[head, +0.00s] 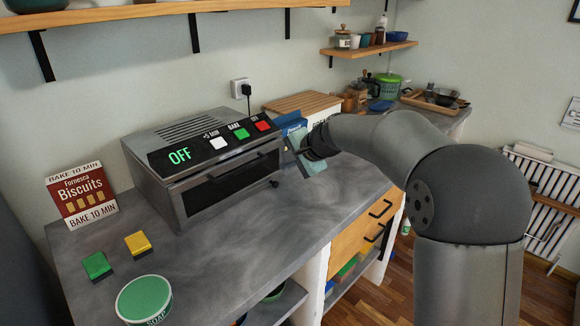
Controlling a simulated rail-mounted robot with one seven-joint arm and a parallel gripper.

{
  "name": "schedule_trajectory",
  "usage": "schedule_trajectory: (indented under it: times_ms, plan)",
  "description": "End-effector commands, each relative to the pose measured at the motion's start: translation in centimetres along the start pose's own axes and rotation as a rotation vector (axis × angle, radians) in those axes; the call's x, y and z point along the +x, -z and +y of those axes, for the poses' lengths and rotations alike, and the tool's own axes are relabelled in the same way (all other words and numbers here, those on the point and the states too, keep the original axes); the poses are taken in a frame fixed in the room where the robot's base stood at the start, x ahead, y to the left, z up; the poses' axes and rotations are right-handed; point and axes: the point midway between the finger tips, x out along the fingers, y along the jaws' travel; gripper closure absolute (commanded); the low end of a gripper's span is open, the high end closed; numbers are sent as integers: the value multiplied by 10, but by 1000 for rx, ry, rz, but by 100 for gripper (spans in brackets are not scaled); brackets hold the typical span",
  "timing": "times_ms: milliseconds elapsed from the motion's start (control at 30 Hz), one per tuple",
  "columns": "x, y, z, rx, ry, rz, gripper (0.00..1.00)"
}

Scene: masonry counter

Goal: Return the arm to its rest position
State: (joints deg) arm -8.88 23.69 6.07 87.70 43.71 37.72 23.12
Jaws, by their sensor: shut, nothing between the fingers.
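My arm reaches in from the right and extends leftward over the counter (225,255). My gripper (297,162) is at the right front corner of the oven, small and partly hidden by my own wrist. It is shut and empty. The oven (225,188) is a steel box with a dark glass door, which is closed. Its panel reads OFF beside white, green and red buttons. A pale teal item (316,163) and a blue item (291,124) show just behind my gripper, partly covered by it.
A biscuit sign (82,196) leans left of the oven. Green (96,264) and yellow (137,242) sponges and a round soap tin (144,298) sit at the front left. A wooden-topped box (302,102) stands behind. Shelves (165,9) hang above; a radiator (540,200) is right.

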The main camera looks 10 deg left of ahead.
Motion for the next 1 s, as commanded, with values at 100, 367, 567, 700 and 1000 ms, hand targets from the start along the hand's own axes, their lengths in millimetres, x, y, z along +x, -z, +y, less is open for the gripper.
schedule_trajectory:
  times_ms: [100,367,567,700,1000]
  plan:
    - [-10,-1,3,-6,-6,0,100]
    - [-81,-38,94,-214,-225,-8,100]
    - [-158,-91,218,-430,-485,-79,100]
    - [-199,-128,294,-544,-630,-150,100]
    - [-236,-170,371,-650,-768,-248,100]
